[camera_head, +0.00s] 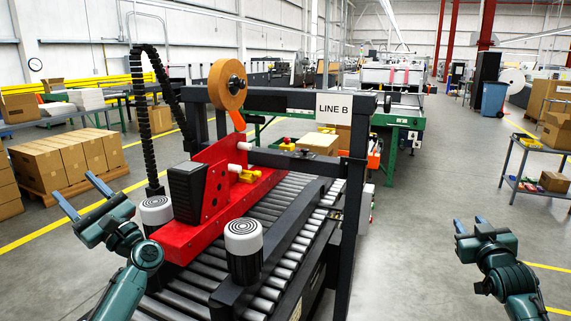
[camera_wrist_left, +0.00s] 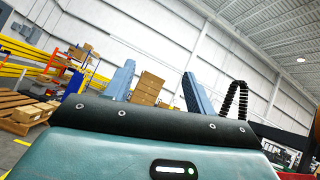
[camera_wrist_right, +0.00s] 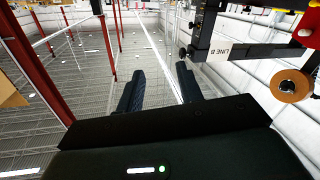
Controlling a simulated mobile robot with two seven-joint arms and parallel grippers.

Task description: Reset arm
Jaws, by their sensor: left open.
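My left gripper (camera_head: 82,196) is raised at the left of the head view, left of the red machine head. Its two blue fingers stand apart with nothing between them, and they also show in the left wrist view (camera_wrist_left: 160,88). My right gripper (camera_head: 470,227) is at the lower right of the head view, over open floor. Its fingers stand apart and empty in the right wrist view (camera_wrist_right: 160,85). Neither gripper touches anything.
A red machine head (camera_head: 215,200) with an orange tape roll (camera_head: 228,85) stands over a roller conveyor (camera_head: 185,295) beside my left arm. A dark frame carries a LINE B sign (camera_head: 334,106). Boxes on a pallet (camera_head: 65,160) stand left. A shelf cart (camera_head: 535,165) stands right.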

